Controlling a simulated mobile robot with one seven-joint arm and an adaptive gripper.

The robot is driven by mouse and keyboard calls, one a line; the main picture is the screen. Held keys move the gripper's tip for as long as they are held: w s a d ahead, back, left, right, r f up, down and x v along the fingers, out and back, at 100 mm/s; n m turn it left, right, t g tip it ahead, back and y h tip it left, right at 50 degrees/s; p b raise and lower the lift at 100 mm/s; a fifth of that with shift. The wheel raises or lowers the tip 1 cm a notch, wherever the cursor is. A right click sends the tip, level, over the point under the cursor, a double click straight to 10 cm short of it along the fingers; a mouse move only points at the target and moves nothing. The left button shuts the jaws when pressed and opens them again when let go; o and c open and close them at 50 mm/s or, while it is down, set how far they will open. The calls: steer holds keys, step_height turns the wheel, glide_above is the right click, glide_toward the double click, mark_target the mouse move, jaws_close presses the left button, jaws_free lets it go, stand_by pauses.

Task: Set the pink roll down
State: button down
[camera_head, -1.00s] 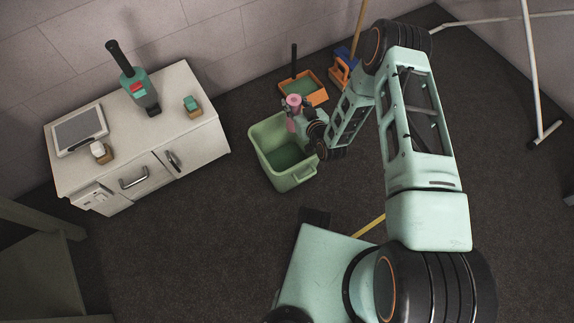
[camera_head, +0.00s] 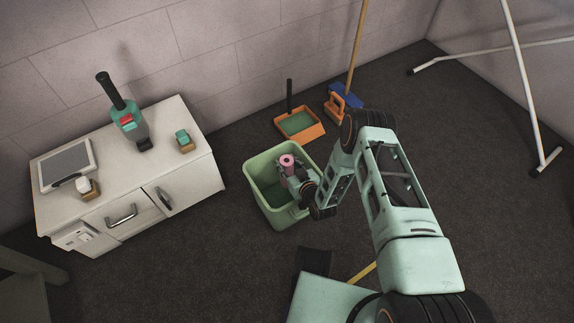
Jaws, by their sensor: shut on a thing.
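The pink roll (camera_head: 287,161) is held by my gripper (camera_head: 289,172), which is shut on it. The roll is a small pink cylinder with a dark hole in its end. The gripper and roll are over the opening of a light green bin (camera_head: 257,200) on the floor, near its right side. I cannot tell how far the roll is above the bin's bottom. My fingertips are small and partly hidden by the roll and wrist.
A white cabinet (camera_head: 190,209) stands left, bearing a green handheld tool (camera_head: 127,121), a scale (camera_head: 66,163) and small blocks. White poles stand at the right. Dark floor is clear in front of the cabinet.

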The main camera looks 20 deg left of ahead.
steer(key=shift+r, duration=0.1)
steer(key=shift+f, duration=0.55)
steer(key=c, duration=1.4)
jaws_free()
steer(key=shift+f, duration=0.15)
